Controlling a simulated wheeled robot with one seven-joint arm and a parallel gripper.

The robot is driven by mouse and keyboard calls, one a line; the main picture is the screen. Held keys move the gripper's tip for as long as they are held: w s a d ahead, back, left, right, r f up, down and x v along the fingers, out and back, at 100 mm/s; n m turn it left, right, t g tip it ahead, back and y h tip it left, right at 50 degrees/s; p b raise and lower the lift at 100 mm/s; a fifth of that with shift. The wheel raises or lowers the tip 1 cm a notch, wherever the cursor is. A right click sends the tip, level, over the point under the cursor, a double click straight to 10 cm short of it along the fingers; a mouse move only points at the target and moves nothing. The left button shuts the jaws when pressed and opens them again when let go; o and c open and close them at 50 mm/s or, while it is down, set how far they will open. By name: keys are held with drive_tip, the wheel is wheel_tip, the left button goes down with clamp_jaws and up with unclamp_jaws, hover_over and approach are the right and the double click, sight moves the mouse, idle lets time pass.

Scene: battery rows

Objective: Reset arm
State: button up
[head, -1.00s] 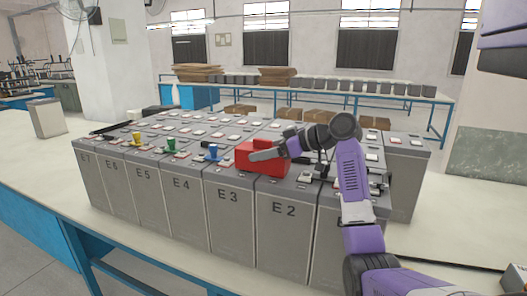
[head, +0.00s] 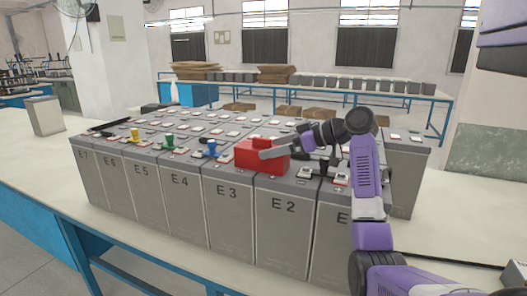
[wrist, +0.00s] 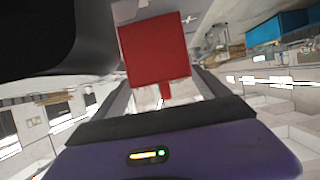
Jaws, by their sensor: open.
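My gripper (head: 268,152) is open at the end of my purple and grey arm, which reaches in from the right. Its grey finger shows in front of a red box (head: 246,158) that sits on the battery tops above E2 and E3. In the wrist view the red box (wrist: 154,50) appears beyond and between the two spread fingers (wrist: 165,92). I cannot tell whether the fingers touch it; the gripper does not close on it.
Rows of grey batteries (head: 222,220) stand on a pale table (head: 455,225). Yellow (head: 135,136), green (head: 169,141) and blue (head: 211,149) pieces stand on their tops. A dark bar (head: 110,128) lies at the left. The right of the table is mostly clear.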

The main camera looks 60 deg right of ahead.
drive_tip(key=v, duration=0.4)
drive_tip(key=shift+a+r, duration=0.2)
drive_tip(key=shift+r, duration=0.15)
